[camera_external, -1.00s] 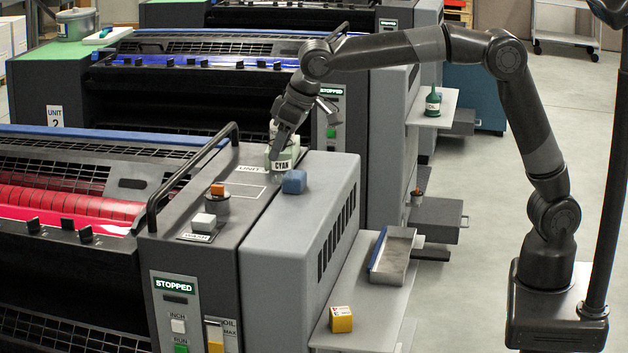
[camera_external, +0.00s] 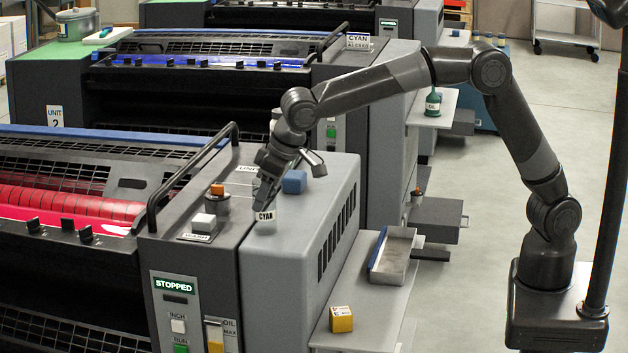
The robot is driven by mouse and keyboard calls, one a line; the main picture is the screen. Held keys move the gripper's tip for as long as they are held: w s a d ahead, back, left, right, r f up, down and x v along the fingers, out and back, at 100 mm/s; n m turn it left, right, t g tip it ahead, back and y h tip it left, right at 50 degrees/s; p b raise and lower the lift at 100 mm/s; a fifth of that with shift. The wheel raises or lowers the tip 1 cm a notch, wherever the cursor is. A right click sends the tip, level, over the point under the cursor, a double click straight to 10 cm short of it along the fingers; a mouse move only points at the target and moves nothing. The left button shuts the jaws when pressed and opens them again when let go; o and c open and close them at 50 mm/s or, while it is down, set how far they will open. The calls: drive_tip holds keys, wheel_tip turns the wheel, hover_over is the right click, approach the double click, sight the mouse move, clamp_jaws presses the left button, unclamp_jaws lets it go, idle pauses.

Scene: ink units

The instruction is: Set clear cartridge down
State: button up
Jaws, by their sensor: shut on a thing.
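The clear cartridge (camera_external: 266,226) has a white label reading CYAN and a see-through lower part. It is upright at the left edge of the grey cabinet top (camera_external: 300,220) of the near press unit. My gripper (camera_external: 265,202) is shut on its upper part from above, and the fingers partly hide it. I cannot tell whether the cartridge's base touches the cabinet top. A blue block (camera_external: 294,182) lies on the cabinet top just behind and to the right.
A grey tray (camera_external: 393,255) and yellow box (camera_external: 341,319) lie on the lower right shelf. The cabinet top's front is clear.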

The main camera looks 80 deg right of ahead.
drive_tip(key=shift+f, duration=0.1)
drive_tip(key=o, duration=1.3)
drive_tip(key=v, duration=1.2)
drive_tip(key=s+d+r, duration=0.3)
drive_tip(key=s+d, duration=0.5)
drive_tip(key=d, duration=0.2)
drive_tip(key=shift+t, duration=0.5)
drive_tip(key=s+d+f, duration=0.3)
drive_tip(key=s+d, duration=0.2)
drive_tip(key=s, duration=0.4)
drive_tip(key=s+d+f, duration=0.4)
drive_tip(key=s+d, duration=0.1)
drive_tip(key=s, duration=0.4)
drive_tip(key=s+d+f, duration=0.4)
drive_tip(key=s+d, duration=0.1)
drive_tip(key=s, duration=0.4)
drive_tip(key=shift+s, duration=0.15)
